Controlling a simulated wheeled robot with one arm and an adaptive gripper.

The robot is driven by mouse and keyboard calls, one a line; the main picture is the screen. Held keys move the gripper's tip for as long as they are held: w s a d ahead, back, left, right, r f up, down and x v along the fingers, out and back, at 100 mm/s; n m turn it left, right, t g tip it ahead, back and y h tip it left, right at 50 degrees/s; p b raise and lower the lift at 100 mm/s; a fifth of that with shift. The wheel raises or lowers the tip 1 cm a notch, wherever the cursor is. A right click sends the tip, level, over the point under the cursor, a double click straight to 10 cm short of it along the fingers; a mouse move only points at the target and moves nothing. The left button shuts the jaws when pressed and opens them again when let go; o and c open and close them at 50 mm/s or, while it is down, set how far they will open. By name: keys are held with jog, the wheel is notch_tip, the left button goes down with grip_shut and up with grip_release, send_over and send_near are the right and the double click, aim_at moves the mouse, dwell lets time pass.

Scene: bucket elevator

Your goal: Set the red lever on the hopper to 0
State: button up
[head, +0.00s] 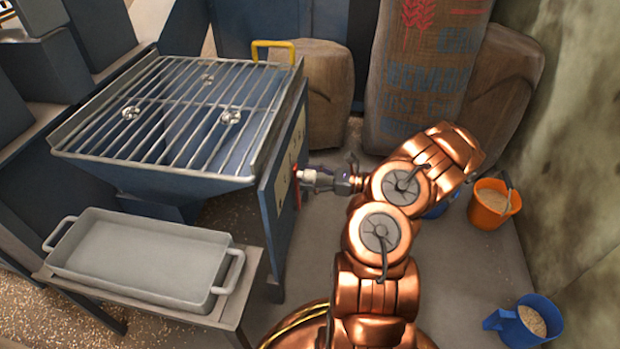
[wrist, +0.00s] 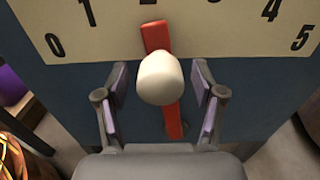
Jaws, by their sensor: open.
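The red lever (wrist: 172,118) is in the middle of the wrist view, on the blue side panel of the hopper. The fingers are open. In the head view, my gripper (head: 312,179) is at the right side of the hopper (head: 170,180), and the lever is mostly hidden there. The scale plate (wrist: 220,30) shows 0 at left and 5 at right.
A grey tray (head: 140,255) stands on a low table (head: 235,290) left of my arm. A yellow handle (head: 272,44) is behind the hopper grate. Sacks (head: 425,65) stand behind the arm. An orange bucket (head: 492,207) and a blue scoop (head: 520,330) lie on the floor at right.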

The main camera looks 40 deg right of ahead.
grip_shut()
dwell(0.6)
